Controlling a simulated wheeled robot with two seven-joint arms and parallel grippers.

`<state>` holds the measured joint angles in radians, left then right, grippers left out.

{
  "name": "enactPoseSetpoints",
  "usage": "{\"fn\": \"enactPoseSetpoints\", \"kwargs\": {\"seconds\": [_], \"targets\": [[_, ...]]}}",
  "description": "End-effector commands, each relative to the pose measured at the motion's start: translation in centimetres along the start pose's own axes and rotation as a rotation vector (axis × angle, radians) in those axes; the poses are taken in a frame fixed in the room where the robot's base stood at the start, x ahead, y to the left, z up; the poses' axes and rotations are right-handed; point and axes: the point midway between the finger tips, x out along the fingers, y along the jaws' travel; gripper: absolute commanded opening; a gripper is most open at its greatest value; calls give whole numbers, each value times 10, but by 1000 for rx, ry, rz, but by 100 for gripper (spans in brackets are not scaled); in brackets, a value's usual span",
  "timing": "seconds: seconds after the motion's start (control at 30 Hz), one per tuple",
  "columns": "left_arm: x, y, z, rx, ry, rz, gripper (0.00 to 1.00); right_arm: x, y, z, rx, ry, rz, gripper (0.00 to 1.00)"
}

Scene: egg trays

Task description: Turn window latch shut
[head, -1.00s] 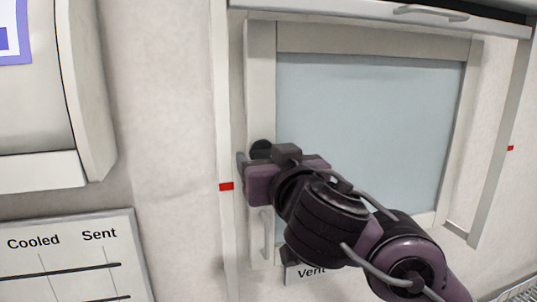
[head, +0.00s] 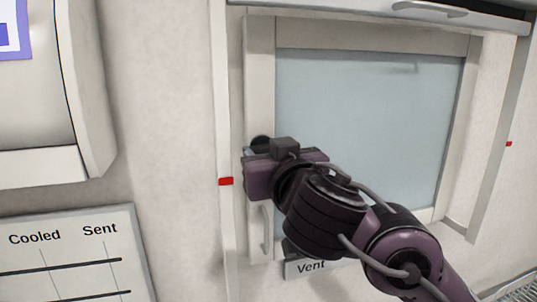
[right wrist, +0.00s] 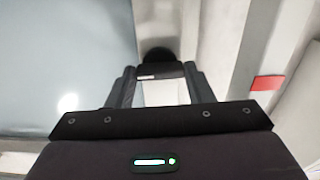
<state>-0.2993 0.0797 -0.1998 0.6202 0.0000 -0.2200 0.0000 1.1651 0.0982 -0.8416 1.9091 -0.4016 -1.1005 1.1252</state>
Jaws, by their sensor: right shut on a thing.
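The window (head: 370,120) has a pale blue pane in a light frame (head: 260,80). The latch's round black base (head: 261,142) sits on the frame's left upright. My right gripper (head: 250,152) is at this latch, its arm coming in from the lower right and covering part of the frame. In the right wrist view the black latch (right wrist: 158,68) lies between the two fingers of my right gripper (right wrist: 161,80), which are shut on it. Most of the latch handle is hidden in the head view, so its exact angle is hard to tell. My left gripper is out of view.
A vertical grip handle (head: 266,230) is on the frame below the latch. A "Vent" label (head: 310,267) is under the window. A red mark (head: 225,181) is on the outer left rail. A board reading "Cooled" and "Sent" (head: 70,250) hangs at lower left.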

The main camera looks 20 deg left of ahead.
Motion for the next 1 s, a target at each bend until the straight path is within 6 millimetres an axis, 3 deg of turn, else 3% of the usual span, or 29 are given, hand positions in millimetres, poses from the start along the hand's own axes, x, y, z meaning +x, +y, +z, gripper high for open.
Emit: {"fn": "enactPoseSetpoints", "kwargs": {"seconds": [0.27, 1.0], "targets": [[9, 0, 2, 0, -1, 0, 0, 0, 0, 2, -172, -1, 0, 24], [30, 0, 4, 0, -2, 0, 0, 0, 0, 2, -876, -2, 1, 24]]}}
